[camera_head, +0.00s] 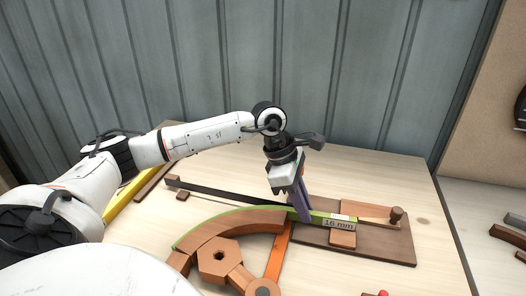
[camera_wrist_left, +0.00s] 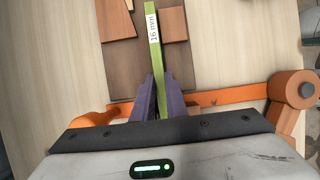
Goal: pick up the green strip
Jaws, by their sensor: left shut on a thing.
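The green strip (camera_head: 334,215) is long and thin and carries a white "16 mm" label. In the head view it runs from the curved wooden piece (camera_head: 228,226) on the left over the dark brown board (camera_head: 385,244) on the right. My left gripper (camera_head: 300,212) comes down on it from above, its purple fingers shut on the strip near the board's left end. In the left wrist view the strip (camera_wrist_left: 157,60) stands on edge between the two purple fingers (camera_wrist_left: 160,103). My right gripper is not in view.
A hexagonal wooden knob (camera_head: 217,257) and an orange bar (camera_head: 277,254) lie in front of the strip. A long dark bar (camera_head: 228,193) lies behind it. A peg (camera_head: 396,214) stands on the board. A yellow bar (camera_head: 127,195) lies at left. The table's back right is clear.

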